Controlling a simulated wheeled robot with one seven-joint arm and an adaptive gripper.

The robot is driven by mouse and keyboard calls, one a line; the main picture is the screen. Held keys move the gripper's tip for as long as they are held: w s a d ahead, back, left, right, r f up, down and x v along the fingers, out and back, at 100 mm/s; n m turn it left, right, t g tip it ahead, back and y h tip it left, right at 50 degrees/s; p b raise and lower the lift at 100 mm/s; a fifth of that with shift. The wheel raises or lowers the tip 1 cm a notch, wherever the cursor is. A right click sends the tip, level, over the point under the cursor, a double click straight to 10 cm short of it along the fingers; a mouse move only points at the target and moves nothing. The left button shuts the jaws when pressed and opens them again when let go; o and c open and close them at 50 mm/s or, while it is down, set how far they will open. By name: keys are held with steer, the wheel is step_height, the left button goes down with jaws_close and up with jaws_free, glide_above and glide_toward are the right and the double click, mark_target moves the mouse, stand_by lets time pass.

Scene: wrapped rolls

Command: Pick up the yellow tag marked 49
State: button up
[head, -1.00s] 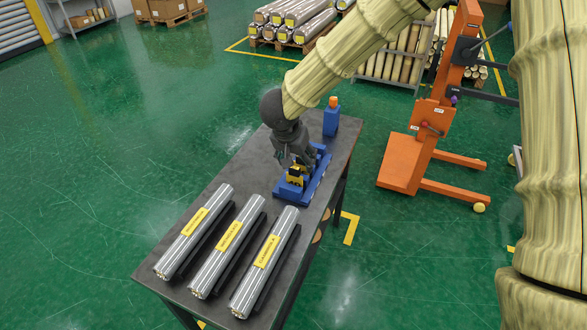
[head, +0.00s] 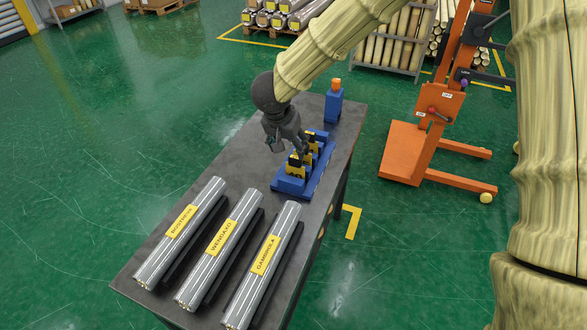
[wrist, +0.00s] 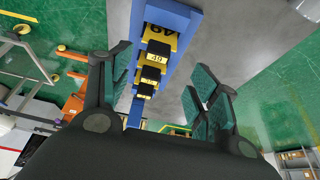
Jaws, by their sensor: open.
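The yellow tag marked 49 (wrist: 157,58) stands in a row of yellow-and-black tags in a blue rack (wrist: 188,20). Above it in the wrist view is another yellow face (wrist: 163,36) with large inverted digits that look like 49. Further tags (wrist: 150,73) follow behind, their marks too small to read surely. In the head view the blue rack (head: 290,187) sits on the dark table, and the tag numbers are unreadable. My gripper (head: 289,148) is open and empty, just left of and above the rack. In the wrist view its fingers (wrist: 160,85) are spread either side of the row, apart from it.
Three silver wrapped rolls (head: 222,240) with yellow labels lie on black cradles at the table's near end. A blue bottle with an orange cap (head: 333,105) stands behind the rack. The dark table (head: 235,165) is clear left of the rack. An orange lifter (head: 410,150) stands right.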

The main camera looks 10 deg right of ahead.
mark_target(295, 158)
steer(key=shift+p+x, duration=1.2)
steer(key=shift+x, duration=4)
steer(key=shift+d, duration=0.15)
steer(key=c, duration=0.6)
